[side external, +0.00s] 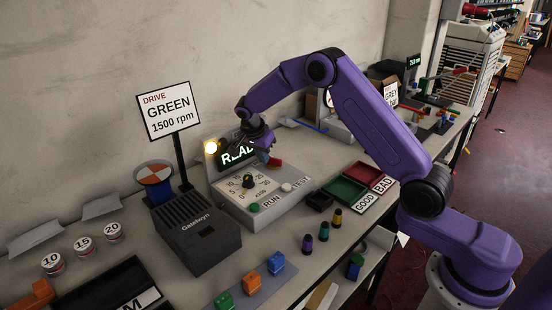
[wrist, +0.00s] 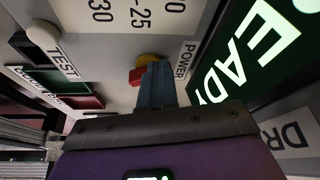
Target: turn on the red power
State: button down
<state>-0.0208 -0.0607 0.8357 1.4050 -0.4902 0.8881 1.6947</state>
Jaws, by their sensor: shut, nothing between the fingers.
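The red power switch (wrist: 136,76) is a red piece against a yellow round part (wrist: 148,59), beside the "POWER" label (wrist: 184,60) on the pale panel of the control box. In the side view the red piece (side external: 274,162) shows at the box's upper right, just below my gripper (side external: 264,149). My gripper also shows in the wrist view (wrist: 156,72), shut and empty, with its blue-grey fingertips right beside the red piece and over part of the yellow. I cannot tell if they touch it. The display (side external: 237,153) is lit with "READY", partly hidden by my gripper in the side view.
The box (side external: 232,207) has a black dial (side external: 248,181), a green RUN button (side external: 254,207) and a white TEST button (side external: 287,187). A lamp (side external: 211,146) glows at the display's left. Green and red trays (side external: 367,175) stand to the right; a sign (side external: 168,111) stands behind left.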

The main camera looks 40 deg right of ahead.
jog(key=shift+w+m, duration=0.2)
jog(key=shift+m, duration=0.1)
jog(key=shift+d, duration=0.1)
